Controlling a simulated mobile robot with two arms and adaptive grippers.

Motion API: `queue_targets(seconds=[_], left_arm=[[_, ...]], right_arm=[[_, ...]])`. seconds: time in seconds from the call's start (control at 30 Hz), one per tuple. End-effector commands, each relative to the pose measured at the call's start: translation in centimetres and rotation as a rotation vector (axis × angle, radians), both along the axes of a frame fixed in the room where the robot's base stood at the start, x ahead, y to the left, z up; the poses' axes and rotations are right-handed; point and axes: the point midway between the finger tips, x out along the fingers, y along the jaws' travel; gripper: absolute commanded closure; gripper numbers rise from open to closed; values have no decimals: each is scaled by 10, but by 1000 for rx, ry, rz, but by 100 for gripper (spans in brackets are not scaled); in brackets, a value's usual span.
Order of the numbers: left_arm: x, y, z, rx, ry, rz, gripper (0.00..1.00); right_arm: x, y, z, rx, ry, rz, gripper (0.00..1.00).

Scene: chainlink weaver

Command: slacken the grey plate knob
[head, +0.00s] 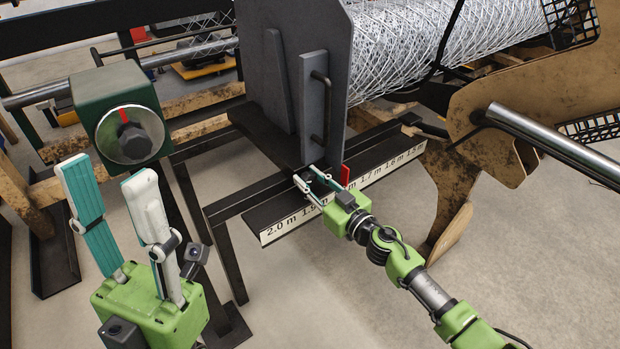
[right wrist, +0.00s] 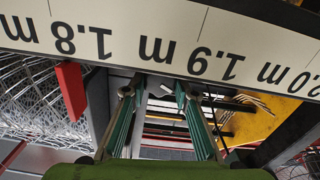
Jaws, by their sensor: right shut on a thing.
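The grey plate (head: 322,100) stands upright on the black rail, with a dark handle (head: 326,105) on its face. My right gripper (head: 306,176) is at the foot of the plate, its fingers reaching past the scale strip. It is shut on a small dark part there, which I take to be the grey plate knob; the fingers hide most of it. In the right wrist view the fingers (right wrist: 153,90) reach under the strip near 1.9 m. My left gripper (head: 108,172) is open and empty, below and in front of the green box.
A white scale strip (head: 282,225) runs along the rail's front edge. A red pointer (head: 345,175) sits beside my right gripper. The green box (head: 112,95) carries a dark knob with a red mark. A wire mesh roll (head: 420,45) lies behind the plate.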

Motion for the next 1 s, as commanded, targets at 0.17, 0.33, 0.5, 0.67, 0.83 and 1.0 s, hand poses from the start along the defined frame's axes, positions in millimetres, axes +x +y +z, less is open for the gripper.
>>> queue_targets(seconds=[0.17,0.33,0.5,0.67,0.83,1.0], left_arm=[[1,0,5,0,10,0,60],[1,0,9,0,10,0,60],[0,0,12,0,6,0,60],[0,0,15,0,3,1,60],[0,0,16,1,1,1,60],[1,0,16,0,0,1,60]], right_arm=[[0,0,1,-102,-72,0,95],[-1,1,1,-205,-148,1,95],[-1,1,0,-296,-214,1,95],[-1,1,-1,-360,-259,0,95],[-1,1,-2,-399,-287,0,95],[-1,1,-2,-414,-298,0,95]])
